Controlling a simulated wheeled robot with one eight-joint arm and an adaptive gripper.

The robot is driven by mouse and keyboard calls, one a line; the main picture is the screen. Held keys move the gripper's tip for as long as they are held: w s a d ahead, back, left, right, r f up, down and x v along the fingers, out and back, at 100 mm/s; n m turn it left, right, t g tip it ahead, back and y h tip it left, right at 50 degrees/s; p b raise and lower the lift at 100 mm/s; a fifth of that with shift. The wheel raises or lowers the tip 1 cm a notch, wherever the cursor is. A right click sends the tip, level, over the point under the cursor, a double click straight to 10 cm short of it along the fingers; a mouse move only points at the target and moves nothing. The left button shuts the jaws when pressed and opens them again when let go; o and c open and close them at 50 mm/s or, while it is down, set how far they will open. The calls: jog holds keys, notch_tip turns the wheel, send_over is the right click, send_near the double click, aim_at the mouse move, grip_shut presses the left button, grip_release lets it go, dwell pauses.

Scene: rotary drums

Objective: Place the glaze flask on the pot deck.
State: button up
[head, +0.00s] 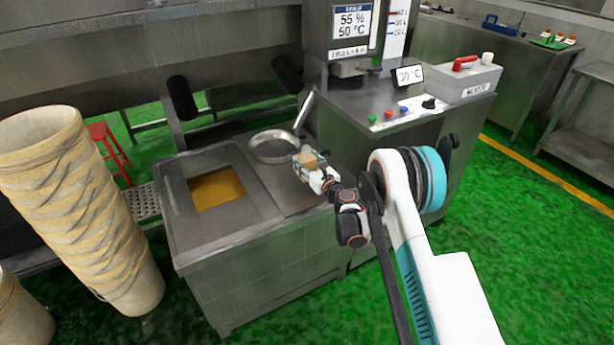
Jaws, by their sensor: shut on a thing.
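My gripper (303,174) is shut on a small tan-and-white thing (308,160), which I take to be the glaze flask. Its shape is too small to make out fully, and the fingers partly hide it. The gripper and the held thing show over the right side of a flat steel deck (296,196), which I take to be the pot deck. Whether the held thing touches the deck I cannot tell. A round steel pan (272,148) with a long handle lies on the deck, just left of and behind my gripper.
An open well with orange-yellow contents (217,188) lies left of the deck. A steel control cabinet (390,103) with a display, buttons and a grey box (466,82) stands right and behind. Bare deck shows in front of the pan.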

jog(key=shift+f+b, duration=0.8)
jog(key=shift+f, duration=1.55)
jog(key=shift+r, duration=0.1)
jog(key=o, duration=1.1)
